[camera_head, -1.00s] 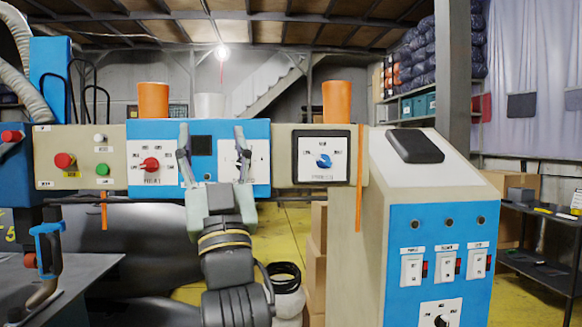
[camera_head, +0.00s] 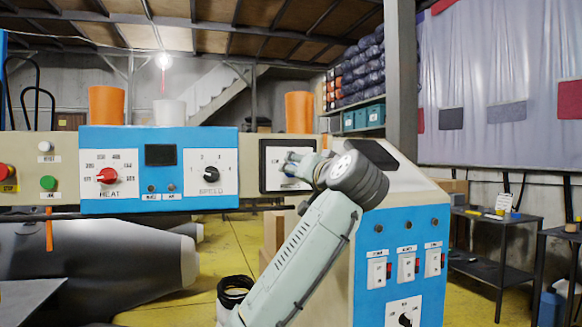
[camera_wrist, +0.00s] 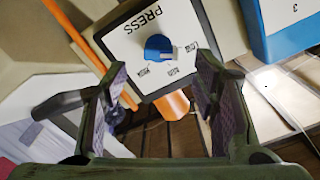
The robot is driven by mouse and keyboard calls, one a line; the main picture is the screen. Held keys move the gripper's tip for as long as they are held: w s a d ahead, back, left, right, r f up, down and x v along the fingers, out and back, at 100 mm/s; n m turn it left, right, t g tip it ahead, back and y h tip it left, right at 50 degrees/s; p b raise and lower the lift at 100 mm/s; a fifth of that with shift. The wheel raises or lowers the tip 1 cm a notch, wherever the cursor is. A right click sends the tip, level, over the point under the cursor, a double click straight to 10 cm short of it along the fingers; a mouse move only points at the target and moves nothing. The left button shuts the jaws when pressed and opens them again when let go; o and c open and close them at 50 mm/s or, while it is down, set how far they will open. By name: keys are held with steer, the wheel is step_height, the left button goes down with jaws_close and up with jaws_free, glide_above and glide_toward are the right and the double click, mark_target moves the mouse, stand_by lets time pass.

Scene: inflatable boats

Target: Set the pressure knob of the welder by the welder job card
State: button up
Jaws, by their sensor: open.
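The pressure knob (camera_wrist: 158,48) is blue and sits on a white square panel (camera_wrist: 140,25) marked PRESS, upside down in the wrist view. Its pale end faces the printed labels, which are too small to read surely. My gripper (camera_wrist: 160,78) is open, with its two fingers apart below the knob in that view and not touching it. I cannot identify the welder job card surely; a small white and yellow card (camera_head: 503,203) stands on a table at the right.
Left of the pressure panel is a blue panel (camera_head: 115,139) with a red heat knob (camera_head: 107,176) and a black speed knob (camera_head: 210,174). The slanted console (camera_head: 405,213) with switches stands close on the right. Orange cups (camera_head: 299,112) stand behind the panels.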

steer(key=p+x, duration=0.1)
steer(key=x, duration=0.5)
steer(key=shift+p, duration=0.35)
steer(key=shift+c, duration=0.3)
steer(key=c, duration=1.1)
